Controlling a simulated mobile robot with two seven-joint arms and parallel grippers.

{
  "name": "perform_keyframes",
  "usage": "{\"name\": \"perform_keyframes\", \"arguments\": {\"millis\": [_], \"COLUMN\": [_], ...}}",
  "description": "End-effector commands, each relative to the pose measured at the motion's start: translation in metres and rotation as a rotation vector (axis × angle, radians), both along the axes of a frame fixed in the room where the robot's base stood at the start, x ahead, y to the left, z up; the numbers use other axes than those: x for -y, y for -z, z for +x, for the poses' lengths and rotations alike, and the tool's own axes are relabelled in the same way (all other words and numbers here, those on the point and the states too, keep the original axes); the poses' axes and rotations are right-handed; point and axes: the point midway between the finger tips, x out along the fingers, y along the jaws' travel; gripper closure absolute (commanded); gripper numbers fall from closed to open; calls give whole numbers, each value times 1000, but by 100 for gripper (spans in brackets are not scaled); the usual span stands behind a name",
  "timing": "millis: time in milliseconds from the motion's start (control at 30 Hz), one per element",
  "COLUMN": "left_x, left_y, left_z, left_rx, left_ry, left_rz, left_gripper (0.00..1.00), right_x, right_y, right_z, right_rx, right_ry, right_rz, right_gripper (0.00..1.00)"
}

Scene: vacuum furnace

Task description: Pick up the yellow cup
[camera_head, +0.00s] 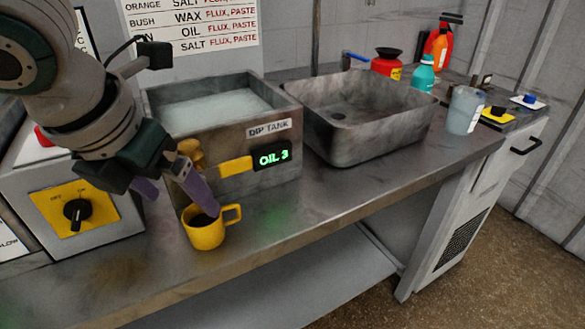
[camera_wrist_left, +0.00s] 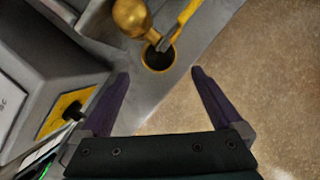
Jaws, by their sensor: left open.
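The yellow cup (camera_head: 203,236) stands upright on the metal bench, near its front edge, in front of the dip tank. Its handle points right, and its inside looks dark. My left gripper (camera_head: 182,205) is open, with purple fingers. In the head view one fingertip overlaps the cup's rim, and the other is up and to the left of the cup. In the left wrist view the cup's dark mouth (camera_wrist_left: 158,58) shows between and slightly beyond the open fingertips (camera_wrist_left: 160,73). I cannot tell whether a finger touches the cup. My right gripper is not in view.
The dip tank (camera_head: 236,148), with a brass knob (camera_head: 191,153) and yellow lever (camera_head: 236,167), stands close behind the cup. A control box with a black dial (camera_head: 76,211) is left. A grey basin (camera_head: 360,140) and several bottles stand right. The bench front right of the cup is clear.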

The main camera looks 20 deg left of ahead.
Motion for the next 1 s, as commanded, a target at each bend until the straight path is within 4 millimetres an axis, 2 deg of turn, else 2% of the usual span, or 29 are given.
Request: {"name": "perform_keyframes", "arguments": {"millis": [100,367,600,933,1000], "left_x": [0,0,-2,-3,-3], "left_y": [19,41,73,78,78], "left_z": [7,18,32,35,35], "left_rx": [-3,-1,-1,0,0], "left_ry": [-1,-1,-2,0,0], "left_rz": [0,-2,-2,-1,-1], "left_gripper": [0,0,0,0,8], "right_x": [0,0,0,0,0], "right_y": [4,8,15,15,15], "right_z": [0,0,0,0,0], "right_rx": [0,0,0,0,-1], "right_ry": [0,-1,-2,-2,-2], "right_rz": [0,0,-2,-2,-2], "right_gripper": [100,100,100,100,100]}}
